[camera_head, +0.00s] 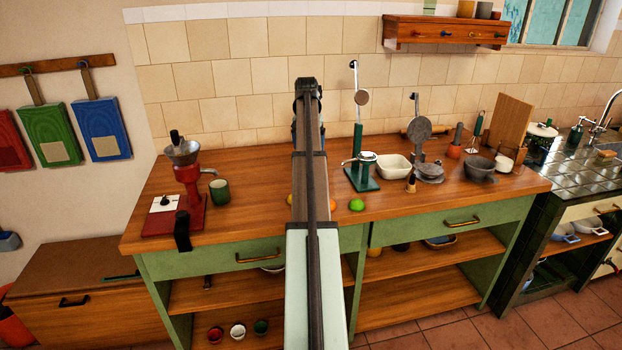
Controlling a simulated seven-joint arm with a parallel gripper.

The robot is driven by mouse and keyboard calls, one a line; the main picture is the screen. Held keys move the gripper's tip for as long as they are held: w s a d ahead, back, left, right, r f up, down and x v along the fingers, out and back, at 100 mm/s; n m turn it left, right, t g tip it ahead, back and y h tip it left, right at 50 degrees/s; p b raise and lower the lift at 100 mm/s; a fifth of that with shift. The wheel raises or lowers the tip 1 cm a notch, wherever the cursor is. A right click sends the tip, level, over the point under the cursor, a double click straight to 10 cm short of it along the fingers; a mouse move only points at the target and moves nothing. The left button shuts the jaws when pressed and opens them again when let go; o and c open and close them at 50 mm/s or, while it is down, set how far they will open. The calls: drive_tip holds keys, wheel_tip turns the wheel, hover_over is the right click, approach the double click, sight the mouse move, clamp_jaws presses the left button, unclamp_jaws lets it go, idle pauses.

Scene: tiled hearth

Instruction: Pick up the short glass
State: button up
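A small clear glass (506,158) with a pale lower part stands near the right end of the wooden counter, in front of an upright board. It is the only thing here that looks like a short glass, and I cannot make out its details. My arm rises through the middle of the view, ending in a dark joint above the counter's back edge. My gripper's fingers do not show; the arm hides what is behind it. The glass is well to the right of my arm.
Left of the glass stand a dark mortar (480,168), a grey round press (428,165) and a white bowl (393,166). A red grinder (187,175) and green mug (219,190) are at left. The counter's front right strip is clear.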

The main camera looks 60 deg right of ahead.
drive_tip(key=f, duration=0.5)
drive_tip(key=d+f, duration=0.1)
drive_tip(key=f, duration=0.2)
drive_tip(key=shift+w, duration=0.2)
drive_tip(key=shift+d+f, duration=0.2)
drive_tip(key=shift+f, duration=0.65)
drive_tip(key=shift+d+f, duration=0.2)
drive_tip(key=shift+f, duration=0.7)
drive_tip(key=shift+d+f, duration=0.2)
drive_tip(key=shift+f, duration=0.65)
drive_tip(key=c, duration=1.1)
